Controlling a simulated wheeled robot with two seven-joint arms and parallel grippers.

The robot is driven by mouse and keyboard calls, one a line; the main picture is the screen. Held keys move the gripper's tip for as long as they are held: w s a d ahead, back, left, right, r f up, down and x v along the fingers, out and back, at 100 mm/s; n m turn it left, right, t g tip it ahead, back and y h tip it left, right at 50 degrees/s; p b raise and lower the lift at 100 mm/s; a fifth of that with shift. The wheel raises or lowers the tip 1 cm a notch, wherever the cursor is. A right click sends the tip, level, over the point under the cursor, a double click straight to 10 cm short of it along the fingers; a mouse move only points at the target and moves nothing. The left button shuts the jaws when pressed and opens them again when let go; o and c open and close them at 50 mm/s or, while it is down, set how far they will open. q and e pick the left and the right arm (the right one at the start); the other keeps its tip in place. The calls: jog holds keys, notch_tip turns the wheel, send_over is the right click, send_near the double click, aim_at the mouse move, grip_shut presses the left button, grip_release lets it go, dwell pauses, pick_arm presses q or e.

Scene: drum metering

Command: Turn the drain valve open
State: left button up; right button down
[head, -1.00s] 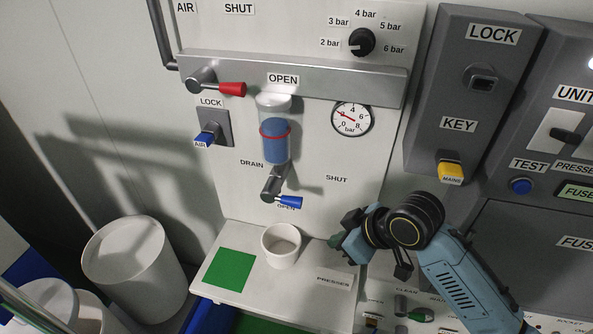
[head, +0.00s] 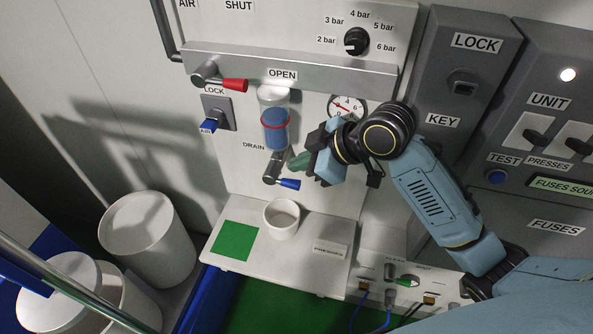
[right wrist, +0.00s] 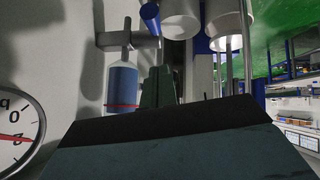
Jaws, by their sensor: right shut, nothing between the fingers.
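The drain valve (head: 275,167) sits under the blue-filled glass bowl (head: 276,132), which has a red ring. Its blue-tipped handle (head: 289,184) points right and slightly down. My right gripper (head: 300,161), with green fingertips, is shut and empty just right of the valve body and above the handle tip; I cannot tell whether it touches. In the right wrist view the shut fingers (right wrist: 158,88) are beside the bowl (right wrist: 122,84), with the blue handle (right wrist: 150,18) near their tips. The SHUT label by the drain is hidden behind my gripper. My left gripper is not in view.
A white cup (head: 282,222) stands on the shelf (head: 310,258) below the valve, right of a green square (head: 235,240). A red handle (head: 235,85) and the pressure gauge (head: 345,104) are above. A white bin (head: 150,240) stands lower left.

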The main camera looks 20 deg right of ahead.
aim_at(284, 179)
jog(key=f, duration=0.1)
jog(key=w+f, duration=0.1)
jog(key=f, duration=0.1)
jog(key=shift+w+a+f, duration=0.2)
jog(key=shift+a+f, duration=0.1)
jog(key=shift+f, duration=0.1)
jog(key=shift+w+d+f+p, duration=0.1)
jog(key=shift+f+p, duration=0.2)
jog(key=shift+f, duration=0.35)
